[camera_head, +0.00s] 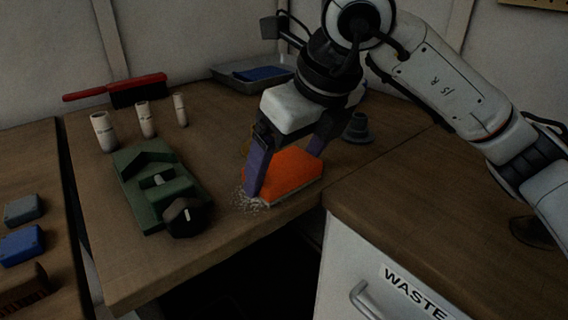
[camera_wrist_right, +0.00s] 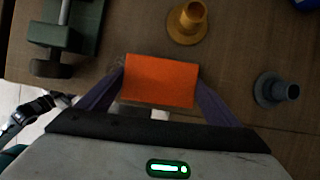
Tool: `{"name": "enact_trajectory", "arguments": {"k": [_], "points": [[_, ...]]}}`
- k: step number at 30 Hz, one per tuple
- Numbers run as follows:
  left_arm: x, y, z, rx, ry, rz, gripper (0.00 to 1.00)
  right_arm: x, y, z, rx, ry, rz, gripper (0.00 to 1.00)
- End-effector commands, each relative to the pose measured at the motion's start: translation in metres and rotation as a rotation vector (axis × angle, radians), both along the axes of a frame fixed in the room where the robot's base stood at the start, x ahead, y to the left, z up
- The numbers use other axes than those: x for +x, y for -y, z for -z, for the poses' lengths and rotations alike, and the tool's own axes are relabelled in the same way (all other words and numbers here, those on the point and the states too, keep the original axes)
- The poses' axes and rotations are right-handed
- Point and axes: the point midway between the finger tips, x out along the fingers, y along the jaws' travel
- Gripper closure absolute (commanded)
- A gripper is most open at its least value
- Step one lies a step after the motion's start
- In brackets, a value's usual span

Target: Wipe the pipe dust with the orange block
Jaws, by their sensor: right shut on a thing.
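The orange block (camera_head: 290,172) sits low at the table's front part, between the purple fingers of my right gripper (camera_head: 285,165). The right gripper is shut on it. In the right wrist view the orange block (camera_wrist_right: 160,80) shows between the two fingers of the gripper (camera_wrist_right: 158,88). Pale dust (camera_head: 247,200) lies on the wooden table at the block's left and front edge, partly hidden by the block and a finger. I cannot tell whether the block presses on the table.
A green fixture with a black knob (camera_head: 183,216) stands left of the block. A grey flanged pipe piece (camera_head: 358,128) and a yellow one (camera_wrist_right: 187,22) stand behind. Several white cylinders (camera_head: 147,119), a red brush (camera_head: 138,90) and a grey tray (camera_head: 229,77) are farther back. A WASTE cabinet (camera_head: 345,262) adjoins right.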

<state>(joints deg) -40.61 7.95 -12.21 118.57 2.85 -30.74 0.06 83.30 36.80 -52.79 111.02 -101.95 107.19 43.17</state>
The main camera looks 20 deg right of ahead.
Motion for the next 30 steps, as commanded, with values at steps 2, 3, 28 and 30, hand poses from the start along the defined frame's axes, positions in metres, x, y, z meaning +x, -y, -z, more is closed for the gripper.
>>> {"name": "enact_trajectory", "arguments": {"k": [2,3,28,30], "points": [[0.0,0.0,0.0,-0.001,0.001,-0.001,0.69,0.0,0.0,-0.003,0.001,0.001,0.001,0.5],[0.0,0.0,-0.002,-0.001,0.001,-0.001,0.69,0.0,0.0,-0.005,0.001,0.001,0.001,0.5],[-0.001,0.001,-0.029,0.001,-0.012,0.0,0.69,0.0,0.0,-0.06,0.0,0.0,0.001,0.5],[-0.001,0.001,-0.03,0.001,-0.012,0.0,0.69,0.0,0.0,-0.06,0.0,0.0,0.001,0.5]]}}
